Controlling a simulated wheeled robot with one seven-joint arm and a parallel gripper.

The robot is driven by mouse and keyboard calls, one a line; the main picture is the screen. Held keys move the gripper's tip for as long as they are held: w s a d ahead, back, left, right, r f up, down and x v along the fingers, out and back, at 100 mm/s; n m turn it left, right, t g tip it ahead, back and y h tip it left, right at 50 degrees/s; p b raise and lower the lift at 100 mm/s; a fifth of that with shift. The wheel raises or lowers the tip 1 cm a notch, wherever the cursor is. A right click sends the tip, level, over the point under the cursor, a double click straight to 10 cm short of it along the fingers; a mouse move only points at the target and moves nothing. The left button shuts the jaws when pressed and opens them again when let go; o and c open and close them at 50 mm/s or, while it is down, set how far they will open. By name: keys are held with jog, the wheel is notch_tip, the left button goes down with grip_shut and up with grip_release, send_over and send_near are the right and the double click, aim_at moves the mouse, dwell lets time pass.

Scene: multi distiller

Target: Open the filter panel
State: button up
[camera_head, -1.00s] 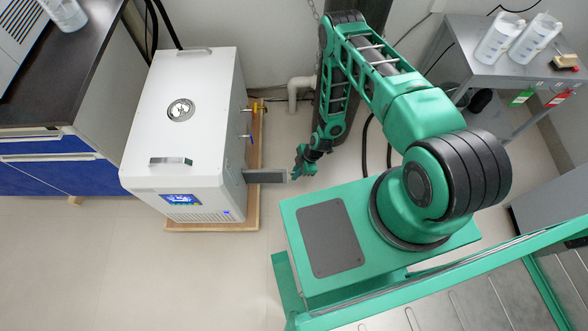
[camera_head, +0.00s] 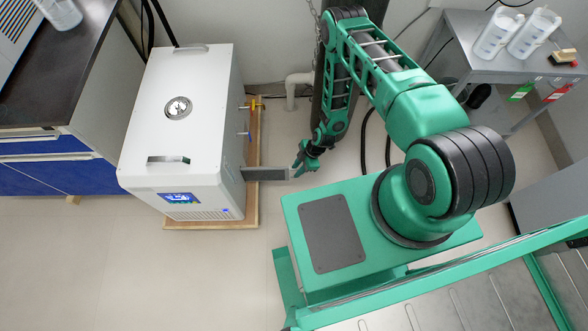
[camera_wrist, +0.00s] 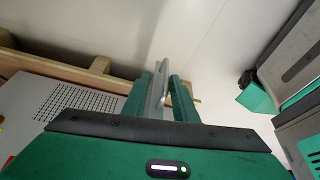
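The filter panel (camera_head: 266,174) is a grey plate standing out from the right side of the white machine (camera_head: 195,105), swung well away from its side. My gripper (camera_head: 301,168) is at the panel's outer end. In the wrist view the panel (camera_wrist: 157,92) shows nearly edge-on between my two green fingers (camera_wrist: 162,100). The fingers stand apart, one on each side of it, with a gap visible on the right. Contact with the left finger cannot be told. A perforated vent (camera_wrist: 85,100) shows on the machine's side, left of the fingers.
The machine stands on a wooden base (camera_head: 252,205), with small valves (camera_head: 254,104) on its right side. A dark-topped bench (camera_head: 70,75) is at the left. A grey table (camera_head: 500,62) with bottles is at the back right. The floor in front of the machine is clear.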

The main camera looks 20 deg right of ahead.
jog(key=shift+r, duration=0.1)
jog(key=v, duration=1)
jog(key=shift+d+r, duration=0.2)
jog(key=shift+w, duration=0.1)
